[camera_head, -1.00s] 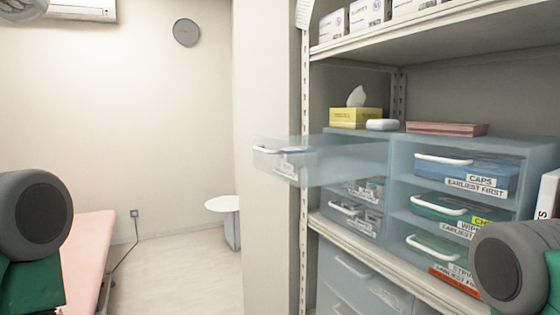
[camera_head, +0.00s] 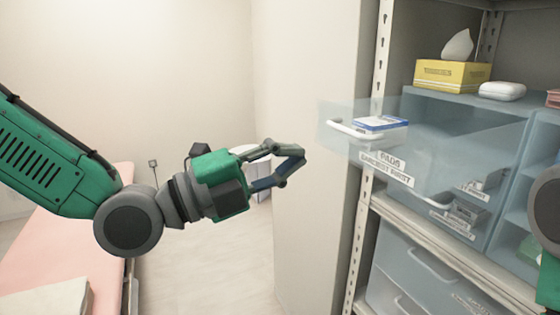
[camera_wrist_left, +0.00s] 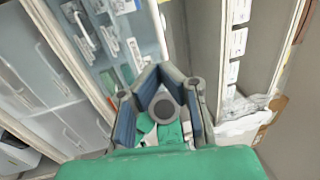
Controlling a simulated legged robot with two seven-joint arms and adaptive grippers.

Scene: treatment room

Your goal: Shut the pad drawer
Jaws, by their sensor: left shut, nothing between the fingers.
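The pad drawer (camera_head: 387,169) is a clear bluish drawer with a label reading PADS, EARLIEST FIRST. In the head view it stands pulled out of the upper left of the drawer unit, past the shelf post. A white handle (camera_head: 346,131) is on its front, and a blue and white pack (camera_head: 380,123) shows at its top. My left gripper (camera_head: 302,156) is shut and empty, left of the drawer front with a visible gap. In the wrist view its fingers (camera_wrist_left: 158,72) converge. My right gripper is out of view; only a dark round part of my right arm shows.
The metal shelf post (camera_head: 372,150) and pale wall panel stand beside the drawer. A yellow tissue box (camera_head: 452,76) and a white case (camera_head: 502,91) sit on the unit. More clear drawers (camera_head: 415,262) are below. A pink couch (camera_head: 60,245) is at left. Open floor lies between.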

